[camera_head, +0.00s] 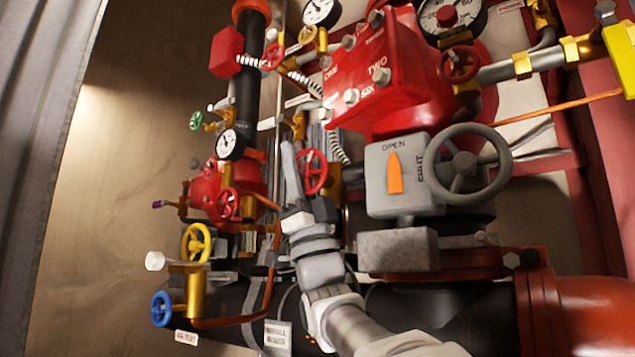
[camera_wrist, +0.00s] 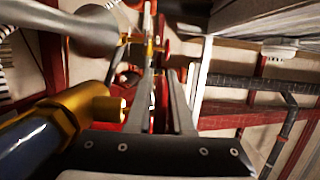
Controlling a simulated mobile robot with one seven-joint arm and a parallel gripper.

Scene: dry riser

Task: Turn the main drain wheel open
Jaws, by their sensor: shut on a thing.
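A red handwheel (camera_head: 313,172) stands among the pipes near the middle of the head view, just right of my gripper's fingers. No label on it is readable, so I cannot tell for certain that it is the main drain wheel. My gripper (camera_head: 291,150) points upward, its fingers at the wheel's left rim. In the wrist view, my gripper's two long fingers (camera_wrist: 163,82) stand close together with a narrow red part (camera_wrist: 161,102) between them, seen edge-on. My gripper is shut on this part, which looks like the wheel's rim. The fingers hide part of the contact.
A grey gearbox (camera_head: 405,170) marked OPEN and SHUT, with a large grey handwheel (camera_head: 467,164), is close on the right. Yellow (camera_head: 196,243) and blue (camera_head: 161,308) wheels are lower left. A brass fitting (camera_wrist: 95,103) is close left of the fingers in the wrist view.

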